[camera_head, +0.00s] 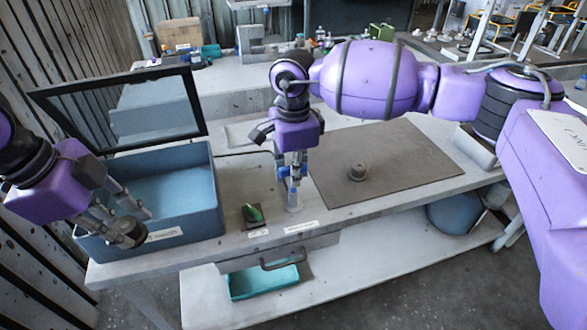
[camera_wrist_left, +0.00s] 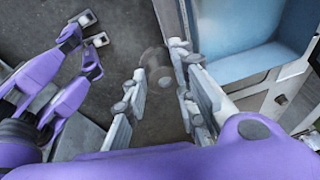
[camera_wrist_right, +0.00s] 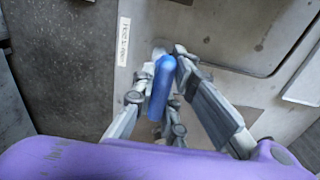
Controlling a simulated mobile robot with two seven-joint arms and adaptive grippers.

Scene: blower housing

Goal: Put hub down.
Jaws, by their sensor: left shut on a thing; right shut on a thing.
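My left gripper (camera_head: 124,226) is shut on a round grey-brown part (camera_head: 131,234) that looks like the hub, in front of the blue box's front wall. In the left wrist view the part (camera_wrist_left: 154,64) shows blurred between the fingertips, with dark floor behind it. My right gripper (camera_head: 290,180) is shut on a blue cylinder (camera_wrist_right: 162,88), upright-looking, left of the mat. Its lower end is pale in the head view.
The open blue box (camera_head: 205,205), with its dark-framed lid (camera_head: 125,112) raised, stands on the table's left. A green object (camera_head: 252,213) sits on a small dark square near the front edge. A teal tray (camera_head: 262,282) is on the lower shelf. Most of the mat is clear.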

